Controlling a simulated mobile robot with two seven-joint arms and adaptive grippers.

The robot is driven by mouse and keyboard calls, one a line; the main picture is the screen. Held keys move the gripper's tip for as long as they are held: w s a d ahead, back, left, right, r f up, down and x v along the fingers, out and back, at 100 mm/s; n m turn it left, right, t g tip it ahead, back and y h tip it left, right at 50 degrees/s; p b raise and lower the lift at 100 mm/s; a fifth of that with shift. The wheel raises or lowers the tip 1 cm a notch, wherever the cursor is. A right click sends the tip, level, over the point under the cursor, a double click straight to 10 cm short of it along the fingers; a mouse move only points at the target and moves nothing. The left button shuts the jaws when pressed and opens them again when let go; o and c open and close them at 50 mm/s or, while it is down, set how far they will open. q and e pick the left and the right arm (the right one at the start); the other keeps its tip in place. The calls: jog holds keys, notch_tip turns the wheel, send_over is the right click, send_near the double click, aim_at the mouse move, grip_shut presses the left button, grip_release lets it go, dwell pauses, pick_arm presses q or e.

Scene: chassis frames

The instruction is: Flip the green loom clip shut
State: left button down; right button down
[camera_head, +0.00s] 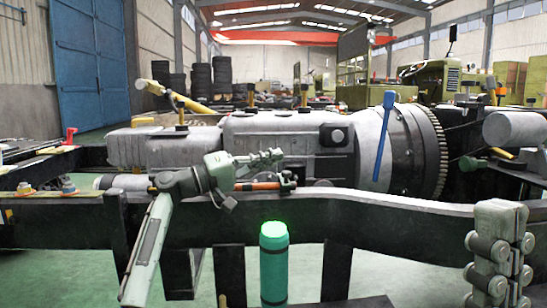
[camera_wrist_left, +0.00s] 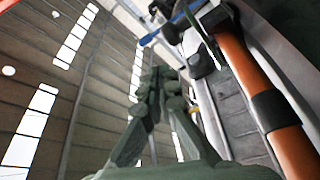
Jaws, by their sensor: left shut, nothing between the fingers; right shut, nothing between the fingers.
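An orange loom (camera_head: 258,186) lies along the dark frame rail, with a small dark greenish piece (camera_head: 288,181) at its right end. I cannot tell whether this is the green clip, or whether it is open. The orange loom, with a black band, also shows at the right of the left wrist view (camera_wrist_left: 242,62). My left gripper (camera_head: 279,154) is shut and empty, just above the loom. Its fingertips meet in the left wrist view (camera_wrist_left: 160,76), apart from the loom.
A green cylinder (camera_head: 274,265) stands in front of the frame rail (camera_head: 390,220). A grey gearbox (camera_head: 280,135) lies behind the loom. A blue bar (camera_head: 384,135) leans by the toothed ring (camera_head: 436,150). Air above the gearbox is mostly open.

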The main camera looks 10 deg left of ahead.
pick_arm(q)
jog(key=v, duration=1.1)
jog(key=shift+s+a, duration=0.15)
jog(key=shift+a, duration=0.1)
